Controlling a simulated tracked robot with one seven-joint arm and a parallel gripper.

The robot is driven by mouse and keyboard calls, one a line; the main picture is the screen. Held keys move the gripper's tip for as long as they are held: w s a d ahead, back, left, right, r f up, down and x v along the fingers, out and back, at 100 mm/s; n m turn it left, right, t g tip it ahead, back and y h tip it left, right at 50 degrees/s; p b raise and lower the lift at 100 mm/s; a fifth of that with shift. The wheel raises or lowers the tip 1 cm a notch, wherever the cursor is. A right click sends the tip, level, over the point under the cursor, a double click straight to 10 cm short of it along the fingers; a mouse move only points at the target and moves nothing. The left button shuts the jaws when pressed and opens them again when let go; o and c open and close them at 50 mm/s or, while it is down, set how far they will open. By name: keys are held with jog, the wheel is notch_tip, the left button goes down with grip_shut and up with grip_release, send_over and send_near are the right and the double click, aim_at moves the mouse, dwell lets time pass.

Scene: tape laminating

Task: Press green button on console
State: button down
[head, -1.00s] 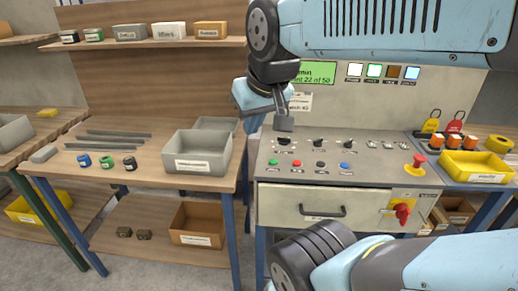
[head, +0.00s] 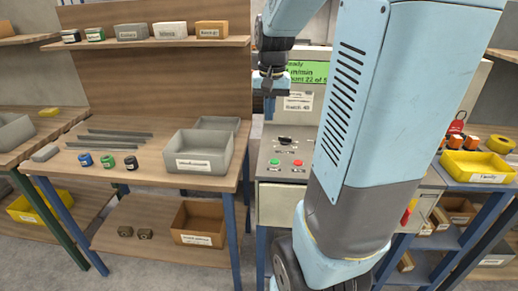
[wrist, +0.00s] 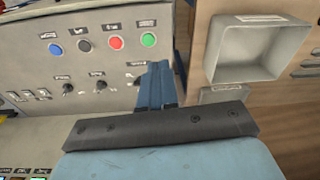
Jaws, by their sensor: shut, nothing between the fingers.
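The console (head: 302,150) stands right of the bench, its right half hidden by my arm in the head view. The green button (head: 275,161) is at the left of its front row, beside a red button (head: 298,163). In the wrist view the green button (wrist: 149,40) sits just beyond my fingertips, with the red button (wrist: 116,43), a black one (wrist: 83,45) and a blue one (wrist: 55,49) to its left. My gripper (head: 269,117) is shut and empty, pointing down above the panel's left rear part. Its fingers (wrist: 156,68) appear apart from the green button.
A row of black knobs (wrist: 68,88) lies on the panel near my fingers. A display (head: 308,72) stands upright behind the panel. A grey bin (head: 202,164) is on the wooden bench to the left. A yellow tray (head: 478,167) is at the right.

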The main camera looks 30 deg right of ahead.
jog(key=m+g, duration=0.1)
send_over(274, 161)
notch_tip(274, 161, down, 4)
jog(key=shift+r, duration=0.2)
notch_tip(274, 161, down, 14)
dwell(0.6)
